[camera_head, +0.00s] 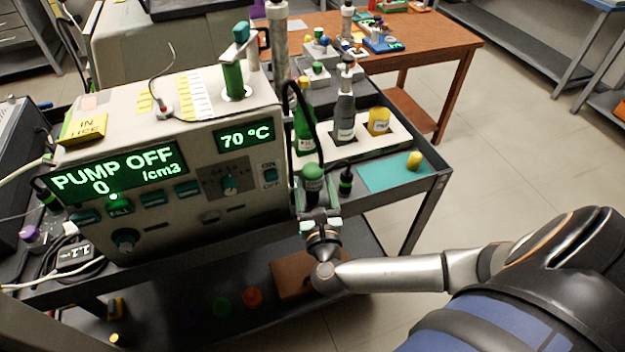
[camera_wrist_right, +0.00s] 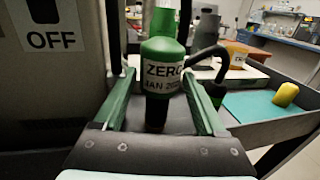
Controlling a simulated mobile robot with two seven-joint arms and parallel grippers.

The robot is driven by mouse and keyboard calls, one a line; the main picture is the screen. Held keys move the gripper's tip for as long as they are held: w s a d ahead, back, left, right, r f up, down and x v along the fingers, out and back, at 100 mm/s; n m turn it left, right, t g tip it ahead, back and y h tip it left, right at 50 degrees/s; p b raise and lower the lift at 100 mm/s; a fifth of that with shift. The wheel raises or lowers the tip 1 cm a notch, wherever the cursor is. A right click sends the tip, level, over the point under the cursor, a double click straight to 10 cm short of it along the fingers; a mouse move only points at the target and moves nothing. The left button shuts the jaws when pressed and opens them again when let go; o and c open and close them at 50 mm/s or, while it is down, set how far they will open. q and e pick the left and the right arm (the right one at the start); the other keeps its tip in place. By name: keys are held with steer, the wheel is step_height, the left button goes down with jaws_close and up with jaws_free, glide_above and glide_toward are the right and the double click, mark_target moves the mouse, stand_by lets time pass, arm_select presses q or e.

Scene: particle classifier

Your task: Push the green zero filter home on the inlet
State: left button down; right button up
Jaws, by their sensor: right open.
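The green zero filter (camera_head: 313,178) stands upright at the right side of the pump instrument (camera_head: 180,165). In the right wrist view the zero filter (camera_wrist_right: 160,62) has a white ZERO label and a black lower part. My right gripper (camera_head: 316,203) is open. In its wrist view the green fingers of the right gripper (camera_wrist_right: 158,92) are on either side of the filter, with gaps visible beside its lower part. I cannot clearly make out the inlet or whether the filter is seated on it. My left gripper is not in view.
A black hose (camera_wrist_right: 207,55) curves close to the filter's right side. A white holder (camera_head: 400,135) with bottles stands behind, and a yellow foam piece (camera_head: 414,161) lies on a teal mat (camera_head: 380,175). The instrument's wall is close on the left. The display reads PUMP OFF.

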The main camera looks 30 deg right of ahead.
steer(key=shift+x, duration=0.9)
steer(key=shift+c, duration=0.2)
jaws_close()
steer(key=shift+r, duration=0.1)
